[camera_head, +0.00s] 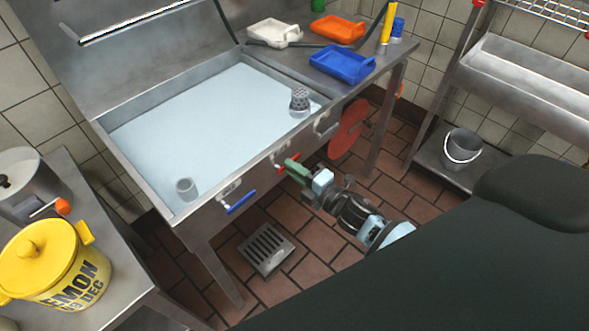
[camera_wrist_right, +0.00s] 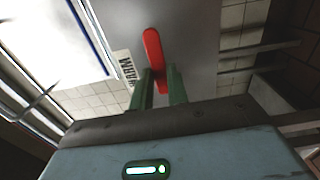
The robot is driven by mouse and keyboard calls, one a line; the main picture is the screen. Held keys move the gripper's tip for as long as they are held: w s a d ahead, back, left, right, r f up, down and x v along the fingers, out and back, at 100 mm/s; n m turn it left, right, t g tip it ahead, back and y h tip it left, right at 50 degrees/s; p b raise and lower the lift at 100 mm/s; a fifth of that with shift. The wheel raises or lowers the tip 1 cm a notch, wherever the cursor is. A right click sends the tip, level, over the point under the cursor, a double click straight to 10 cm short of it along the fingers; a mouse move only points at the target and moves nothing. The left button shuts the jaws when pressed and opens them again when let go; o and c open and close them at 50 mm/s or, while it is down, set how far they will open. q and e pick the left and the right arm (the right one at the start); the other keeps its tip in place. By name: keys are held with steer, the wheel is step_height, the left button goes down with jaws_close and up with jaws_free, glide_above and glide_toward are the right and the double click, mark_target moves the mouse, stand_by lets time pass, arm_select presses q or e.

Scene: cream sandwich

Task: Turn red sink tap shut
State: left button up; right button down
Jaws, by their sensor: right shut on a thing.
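The red sink tap (camera_head: 279,168) is on the front face of the metal sink (camera_head: 215,172), to the right of a blue tap (camera_head: 240,202). My right gripper (camera_head: 290,166) reaches it from the front right, and its green fingers are shut on the red handle. In the right wrist view the red handle (camera_wrist_right: 152,47) sticks out beyond the two green fingertips (camera_wrist_right: 160,82), its lower end between them. The fingers hide part of the handle. A white label with dark letters (camera_wrist_right: 122,70) is beside it. My left gripper is not in view.
Pale water fills the sink, with a strainer (camera_head: 300,100) at its right side and a cup (camera_head: 186,187) at front left. A yellow lemon bin (camera_head: 55,265) stands at left. A floor grate (camera_head: 266,248) lies below.

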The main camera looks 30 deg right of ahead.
steer(key=c, duration=1.4)
jaws_free()
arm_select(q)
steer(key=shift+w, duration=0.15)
arm_select(e)
steer(key=shift+o, duration=0.2)
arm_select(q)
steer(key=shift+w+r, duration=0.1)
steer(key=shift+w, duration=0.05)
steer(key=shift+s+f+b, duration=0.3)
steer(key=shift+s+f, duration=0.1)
arm_select(e)
steer(key=v, duration=0.8)
steer(key=shift+r, duration=0.1)
steer(key=shift+w, duration=0.1)
